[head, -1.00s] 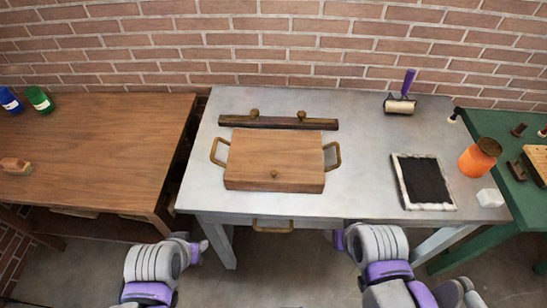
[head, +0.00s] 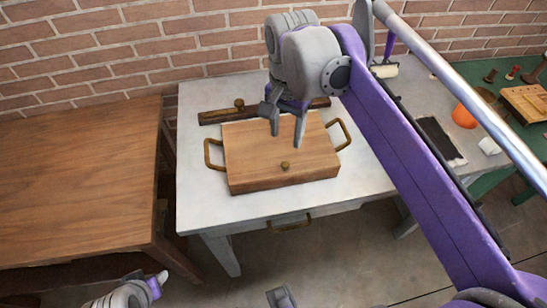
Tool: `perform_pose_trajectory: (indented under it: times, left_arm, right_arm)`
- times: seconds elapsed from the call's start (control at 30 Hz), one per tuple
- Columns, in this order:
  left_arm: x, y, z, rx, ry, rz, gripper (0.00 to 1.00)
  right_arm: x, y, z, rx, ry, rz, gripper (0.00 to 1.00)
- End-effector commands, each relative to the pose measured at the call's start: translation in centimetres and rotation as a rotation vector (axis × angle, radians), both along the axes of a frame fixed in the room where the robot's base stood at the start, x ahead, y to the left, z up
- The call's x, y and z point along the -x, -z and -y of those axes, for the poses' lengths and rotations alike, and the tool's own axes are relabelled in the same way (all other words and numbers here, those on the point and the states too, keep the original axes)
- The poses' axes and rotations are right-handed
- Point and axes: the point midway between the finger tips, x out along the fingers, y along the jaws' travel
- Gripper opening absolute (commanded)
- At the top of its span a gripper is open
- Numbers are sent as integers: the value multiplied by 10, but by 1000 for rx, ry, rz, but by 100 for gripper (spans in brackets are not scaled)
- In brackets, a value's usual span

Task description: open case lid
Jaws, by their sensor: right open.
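The wooden case (head: 260,165) lies shut on the grey metal table, with a brass handle at each side and a small brass knob (head: 284,166) near the front edge of its lid. My right gripper (head: 286,138) hangs above the lid, behind the knob, fingers pointing down. It is open and empty, and the knob is not between its fingers. My left arm (head: 128,296) shows at the bottom left, below the table; its fingers cannot be made out well.
A dark wooden bar (head: 221,115) with brass knobs lies behind the case, partly hidden by my right gripper. An orange jar (head: 464,116) and a white block (head: 489,146) stand at the right. The brown table (head: 75,180) at the left is bare.

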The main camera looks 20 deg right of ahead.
Motion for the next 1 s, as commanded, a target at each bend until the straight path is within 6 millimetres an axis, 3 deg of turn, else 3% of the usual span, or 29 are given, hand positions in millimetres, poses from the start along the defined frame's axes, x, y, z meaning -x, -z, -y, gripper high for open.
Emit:
perform_pose_trajectory:
  times: [0.5,0.7,0.97,1.0]
  left_arm:
    - [1,12,0,0,0,-4,47]
    - [2,14,0,0,0,-4,47]
    - [2,14,0,0,0,-4,47]
    - [2,14,0,0,0,-4,47]
  right_arm:
    - [0,88,0,0,-3,2,59]
    - [0,102,0,0,-4,2,59]
    - [0,103,0,0,-4,2,59]
    - [0,103,0,0,-4,2,55]
